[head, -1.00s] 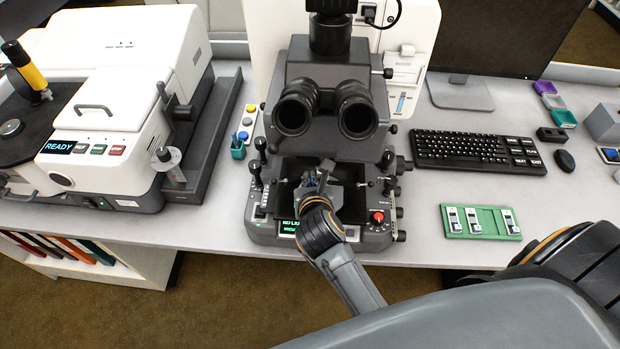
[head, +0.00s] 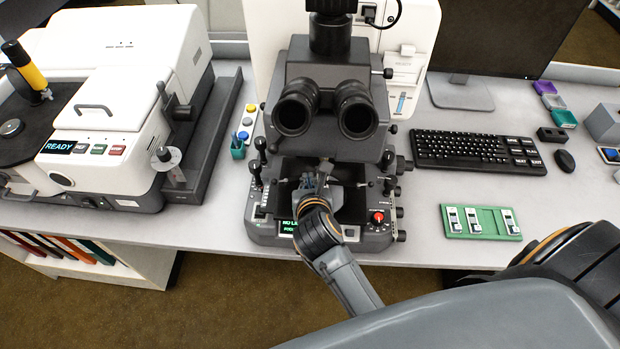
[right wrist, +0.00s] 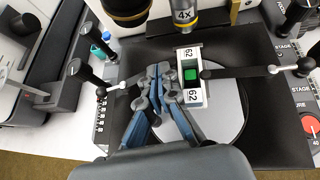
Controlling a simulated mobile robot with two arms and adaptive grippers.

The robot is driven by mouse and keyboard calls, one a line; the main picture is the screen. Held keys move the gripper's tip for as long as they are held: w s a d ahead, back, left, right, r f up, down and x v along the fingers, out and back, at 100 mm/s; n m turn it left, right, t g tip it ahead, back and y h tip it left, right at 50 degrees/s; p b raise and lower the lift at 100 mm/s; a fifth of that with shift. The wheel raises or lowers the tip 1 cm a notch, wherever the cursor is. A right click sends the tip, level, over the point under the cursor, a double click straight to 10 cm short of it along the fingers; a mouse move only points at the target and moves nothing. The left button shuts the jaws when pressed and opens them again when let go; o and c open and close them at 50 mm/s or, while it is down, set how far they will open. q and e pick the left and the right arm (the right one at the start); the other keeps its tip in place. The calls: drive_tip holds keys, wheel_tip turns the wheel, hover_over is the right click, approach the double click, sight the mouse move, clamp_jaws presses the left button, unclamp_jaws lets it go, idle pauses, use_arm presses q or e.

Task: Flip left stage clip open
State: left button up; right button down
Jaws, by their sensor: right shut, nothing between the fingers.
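The left stage clip (right wrist: 118,84) is a thin arm with a black knob at the left of the stage in the right wrist view. Its inner end runs to my right gripper (right wrist: 163,72), whose fingers hide part of it; I cannot tell whether they touch. My right gripper also shows in the head view (head: 311,184), low over the stage, shut and empty. Beside the fingers lies a white slide (right wrist: 192,78) marked 62 with a green sample. The right stage clip (right wrist: 240,71) reaches across to the slide's right edge. My left gripper is not in view.
The microscope's eyepieces (head: 325,110) stand above the stage, and a 4X objective (right wrist: 185,17) hangs close over the slide. A red knob (head: 378,217) sits at the stage's right. A green slide tray (head: 481,221) lies farther right on the table.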

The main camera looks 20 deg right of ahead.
drive_tip(key=shift+s+a, duration=0.2)
drive_tip(key=shift+a, duration=0.3)
drive_tip(key=shift+s, duration=0.1)
drive_tip(key=v, duration=0.7)
drive_tip(key=shift+s+r, duration=0.1)
idle(0.4)
